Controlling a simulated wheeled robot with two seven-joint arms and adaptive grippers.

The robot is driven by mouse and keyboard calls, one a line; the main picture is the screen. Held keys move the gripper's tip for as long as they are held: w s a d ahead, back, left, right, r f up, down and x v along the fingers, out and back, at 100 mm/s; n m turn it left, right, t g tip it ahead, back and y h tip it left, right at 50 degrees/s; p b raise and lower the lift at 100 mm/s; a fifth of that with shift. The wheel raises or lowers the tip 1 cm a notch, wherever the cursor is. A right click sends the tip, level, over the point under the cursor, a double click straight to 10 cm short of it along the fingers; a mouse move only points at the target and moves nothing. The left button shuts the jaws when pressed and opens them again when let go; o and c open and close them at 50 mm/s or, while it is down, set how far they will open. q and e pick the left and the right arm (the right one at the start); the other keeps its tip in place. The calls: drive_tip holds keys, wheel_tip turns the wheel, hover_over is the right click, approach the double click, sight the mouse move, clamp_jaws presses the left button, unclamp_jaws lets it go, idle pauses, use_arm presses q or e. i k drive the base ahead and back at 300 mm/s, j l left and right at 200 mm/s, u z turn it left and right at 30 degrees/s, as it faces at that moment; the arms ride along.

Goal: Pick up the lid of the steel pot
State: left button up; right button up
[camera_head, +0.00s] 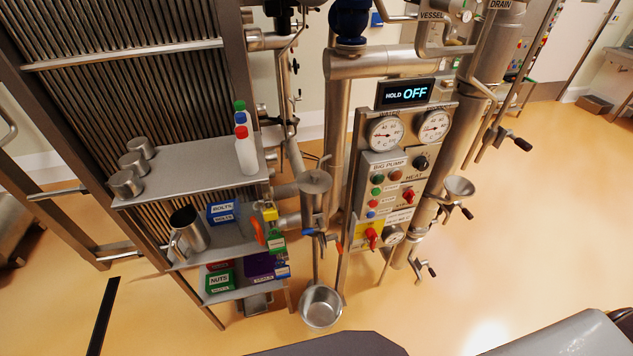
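A small steel pot-like vessel (313,205) stands upright on the pipework left of the control panel. A round, flat steel lid (314,182) with a thin handle covers its top. A second steel pot (320,306) is below it near the floor; it is open at the top and its inside shows. I cannot tell which of the two the task means. Neither of my grippers is in view, and nothing is seen touching the lid.
The control panel (390,180) and thick vertical pipes stand right of the lid. At left, a shelf (190,165) holds steel cylinders and bottles; lower shelves hold a steel jug (188,232) and colored bins. The orange floor (510,250) at right is clear.

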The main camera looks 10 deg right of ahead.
sight(311, 182)
drive_tip(key=i+l+u, duration=0.1)
drive_tip(key=l+u, duration=0.3)
drive_tip(key=l, duration=1.75)
